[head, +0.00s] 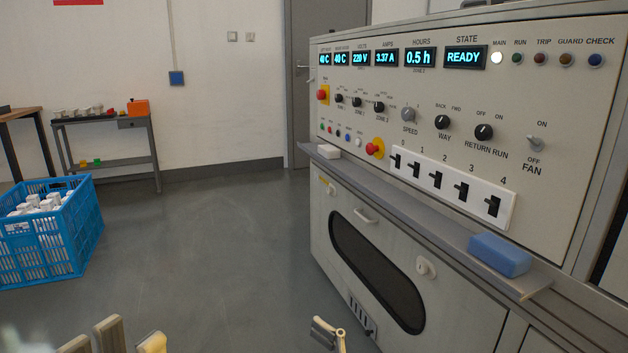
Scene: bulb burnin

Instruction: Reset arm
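My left gripper (112,338) shows only as finger tips at the bottom left edge, with its arm blurred beside it. Gaps show between the tips, but the rest is cut off, so I cannot tell its opening. My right gripper (329,335) shows only as a small part at the bottom middle, in front of the cabinet's lower door. Both are low and clear of the control panel (540,90). Nothing shows held in either. The state display (464,58) reads READY, and the hours display (419,58) reads 0.5 h. The MAIN lamp (497,58) is white.
A ledge (420,205) juts out below the panel, carrying a blue block (500,254) and a white block (327,151). A blue crate (70,242) of white boxes stands at left. A small table (140,125) is by the wall. The middle floor is clear.

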